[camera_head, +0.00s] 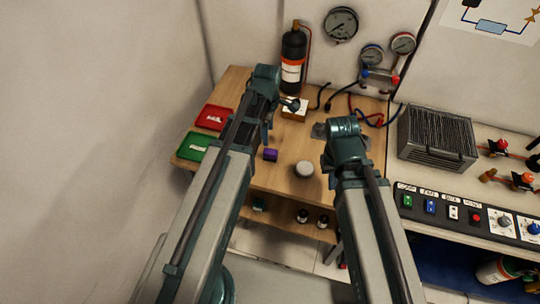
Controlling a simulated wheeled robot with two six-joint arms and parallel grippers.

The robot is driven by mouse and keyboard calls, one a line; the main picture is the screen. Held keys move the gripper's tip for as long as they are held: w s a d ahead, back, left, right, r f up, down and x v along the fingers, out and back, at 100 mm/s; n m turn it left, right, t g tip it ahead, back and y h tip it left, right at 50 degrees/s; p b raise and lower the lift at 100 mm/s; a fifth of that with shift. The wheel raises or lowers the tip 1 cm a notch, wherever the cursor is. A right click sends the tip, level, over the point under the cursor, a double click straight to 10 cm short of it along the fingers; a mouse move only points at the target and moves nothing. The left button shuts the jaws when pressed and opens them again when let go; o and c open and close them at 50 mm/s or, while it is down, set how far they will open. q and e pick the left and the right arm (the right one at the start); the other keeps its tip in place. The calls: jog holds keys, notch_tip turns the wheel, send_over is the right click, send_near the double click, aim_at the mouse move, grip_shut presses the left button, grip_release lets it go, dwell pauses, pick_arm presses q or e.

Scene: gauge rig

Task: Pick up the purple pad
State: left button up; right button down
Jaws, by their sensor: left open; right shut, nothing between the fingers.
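The purple pad (270,155) is a small dark block on the wooden table, just right of my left forearm. My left gripper (268,122) is open and empty, beyond the pad and apart from it; its fingers are partly hidden by the arm. My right gripper (323,130) is shut and empty, to the right of and beyond the pad, mostly hidden under its wrist.
A white round object (304,169) stands right of the pad. Red (213,117) and green (187,147) trays lie at the table's left edge. A black cylinder (293,58) stands at the back. A grey ribbed box (437,138) and switch panel (470,215) are right.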

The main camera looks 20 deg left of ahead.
aim_at(270, 151)
pick_arm(q)
notch_tip(270, 151, down, 8)
jog(key=b, duration=0.6)
jog(key=shift+r+b, duration=0.25)
jog(key=shift+b, duration=0.1)
jog(key=f+b, duration=0.5)
jog(key=shift+w+d+f, duration=0.1)
jog(key=shift+w+d, duration=0.15)
jog(key=shift+d, duration=0.1)
jog(key=shift+c, duration=0.3)
grip_shut()
